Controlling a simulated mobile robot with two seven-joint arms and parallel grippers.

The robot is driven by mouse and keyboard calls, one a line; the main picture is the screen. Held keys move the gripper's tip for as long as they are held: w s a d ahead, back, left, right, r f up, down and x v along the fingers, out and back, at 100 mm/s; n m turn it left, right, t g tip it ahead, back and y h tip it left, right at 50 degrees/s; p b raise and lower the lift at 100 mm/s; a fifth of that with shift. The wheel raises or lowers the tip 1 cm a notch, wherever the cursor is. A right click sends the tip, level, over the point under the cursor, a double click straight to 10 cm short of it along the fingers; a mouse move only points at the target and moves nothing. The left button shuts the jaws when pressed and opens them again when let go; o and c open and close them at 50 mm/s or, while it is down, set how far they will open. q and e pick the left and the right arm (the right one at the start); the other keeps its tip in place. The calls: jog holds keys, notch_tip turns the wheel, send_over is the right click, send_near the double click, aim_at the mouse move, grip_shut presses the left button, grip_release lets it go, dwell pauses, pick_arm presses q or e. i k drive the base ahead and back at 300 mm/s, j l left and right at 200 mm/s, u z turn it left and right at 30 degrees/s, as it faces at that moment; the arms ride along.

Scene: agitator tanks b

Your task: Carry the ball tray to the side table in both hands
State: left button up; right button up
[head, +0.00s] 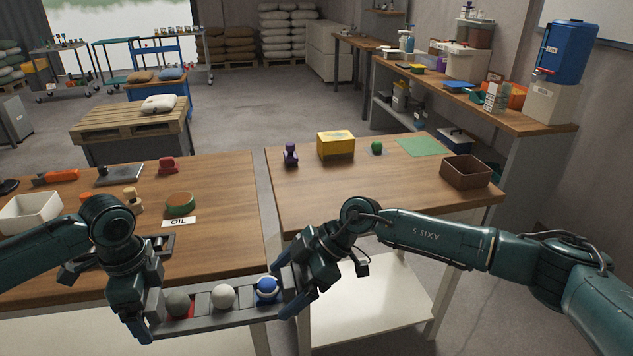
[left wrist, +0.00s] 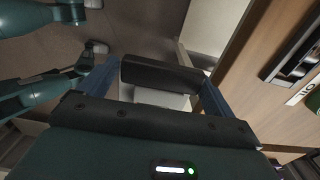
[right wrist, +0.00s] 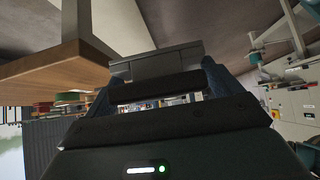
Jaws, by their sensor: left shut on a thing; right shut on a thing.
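The grey ball tray (head: 235,312) is held off the tables, near the front edge of the left table (head: 225,245). My left gripper (head: 148,312) is shut on the tray's left end. My right gripper (head: 290,288) is shut on its right end. The tray looks roughly level. The right table (head: 350,195) stands across a narrow gap; which one is the side table is not marked.
The right table holds a purple item (head: 290,155), a yellow box (head: 336,146), a green ball (head: 377,147), a green mat (head: 418,146) and a brown box (head: 465,172). Its middle is clear. An OIL card (head: 179,222) and a white bin (head: 30,213) are on the left table.

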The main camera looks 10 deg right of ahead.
aim_at(382, 191)
jog(key=i+l, duration=0.2)
jog(key=l, duration=0.2)
jog(key=i+l, duration=0.15)
jog(key=l, duration=0.2)
jog(key=i+l, duration=0.2)
jog(key=l, duration=0.2)
jog(key=i+l, duration=0.2)
jog(key=l, duration=0.15)
jog(key=i+l, duration=0.2)
jog(key=l, duration=0.2)
jog(key=i+l, duration=0.15)
jog(key=l, duration=0.2)
